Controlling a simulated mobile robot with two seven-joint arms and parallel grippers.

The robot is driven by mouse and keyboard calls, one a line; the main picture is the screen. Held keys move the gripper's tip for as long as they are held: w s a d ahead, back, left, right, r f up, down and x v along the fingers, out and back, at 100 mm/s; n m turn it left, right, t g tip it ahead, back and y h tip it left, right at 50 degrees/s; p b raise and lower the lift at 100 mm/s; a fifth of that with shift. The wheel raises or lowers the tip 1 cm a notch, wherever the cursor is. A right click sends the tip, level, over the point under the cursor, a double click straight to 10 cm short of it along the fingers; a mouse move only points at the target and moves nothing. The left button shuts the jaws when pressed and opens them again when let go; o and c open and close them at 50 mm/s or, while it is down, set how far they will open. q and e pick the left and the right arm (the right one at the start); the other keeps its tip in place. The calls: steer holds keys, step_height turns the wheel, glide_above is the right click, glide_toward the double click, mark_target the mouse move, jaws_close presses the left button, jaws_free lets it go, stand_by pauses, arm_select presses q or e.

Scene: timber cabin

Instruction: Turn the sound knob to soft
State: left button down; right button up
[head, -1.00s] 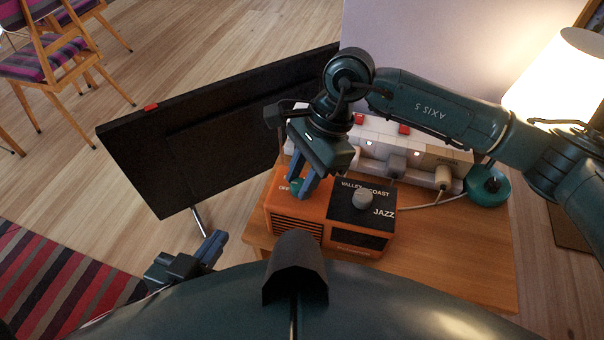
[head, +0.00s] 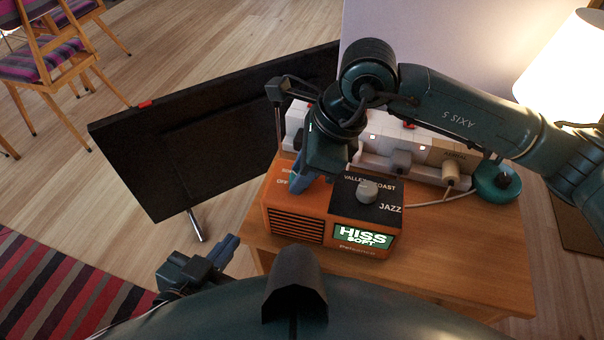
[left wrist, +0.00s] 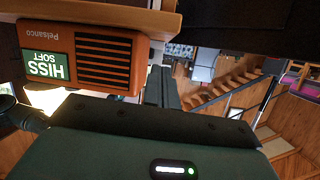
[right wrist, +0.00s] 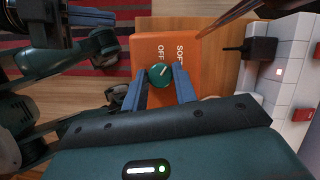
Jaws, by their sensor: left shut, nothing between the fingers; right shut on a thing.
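The orange radio (head: 290,228) stands on the wooden table. Its green sound knob (right wrist: 160,76) shows in the right wrist view below the labels OFF and SOF..., its pale mark slanting up and right toward the second label. My right gripper (head: 300,183) is shut on this knob, with a finger on each side; the arm hides the knob in the head view. The radio's display (head: 363,237) is lit and reads HISS SOFT; it also shows in the left wrist view (left wrist: 45,66). My left gripper (head: 228,247) is shut and empty, left of the table.
A grey knob (head: 367,191) sits on the radio's black panel marked VALLEY, COAST and JAZZ. A white power strip (head: 370,172) with plugs lies behind the radio, beside a round teal object (head: 497,182). A black screen (head: 200,140) stands left. The table's front right is clear.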

arm_select(q)
steer(key=shift+w+t+h+b, duration=0.35)
steer(key=shift+t+b, duration=0.25)
steer(key=shift+t, duration=0.1)
arm_select(e)
steer(key=shift+m+t, duration=0.4)
steer(key=shift+m, duration=0.6)
arm_select(q)
steer(key=shift+d+r, duration=0.1)
arm_select(e)
steer(key=o, duration=1)
steer(key=shift+r, duration=0.1)
arm_select(q)
steer(key=shift+s+a+g+p, duration=0.2)
steer(key=shift+s+g+p, duration=0.35)
steer(key=shift+g+p, duration=0.4)
arm_select(e)
steer(key=shift+v, duration=6.55)
steer(key=shift+a, duration=0.1)
